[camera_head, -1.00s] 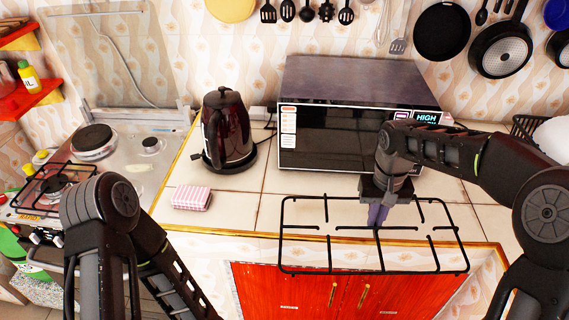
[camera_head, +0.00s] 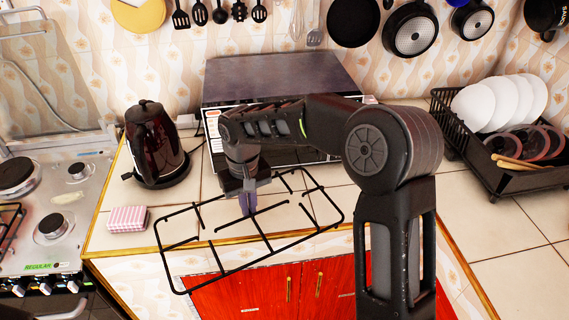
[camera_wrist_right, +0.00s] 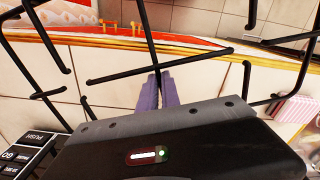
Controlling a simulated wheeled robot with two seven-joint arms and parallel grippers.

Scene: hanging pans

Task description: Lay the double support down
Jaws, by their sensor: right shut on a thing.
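The double support (camera_head: 270,252) is a black wire grate with a rectangular frame and short inward bars. It lies at an angle across the picture, over the tiled counter's front edge and partly over the red cabinet doors. I cannot tell whether it touches the counter. My right gripper (camera_head: 247,205) points down and is shut on a middle bar of the double support. In the right wrist view the fingers (camera_wrist_right: 158,92) meet on a bar, with the grate's rods (camera_wrist_right: 120,74) spreading beyond. My left gripper is not in view.
A dark red kettle (camera_head: 154,142) and a pink striped sponge (camera_head: 128,219) stand left on the counter. A microwave (camera_head: 285,80) is behind my right arm. A dish rack (camera_head: 490,170) with plates stands right.

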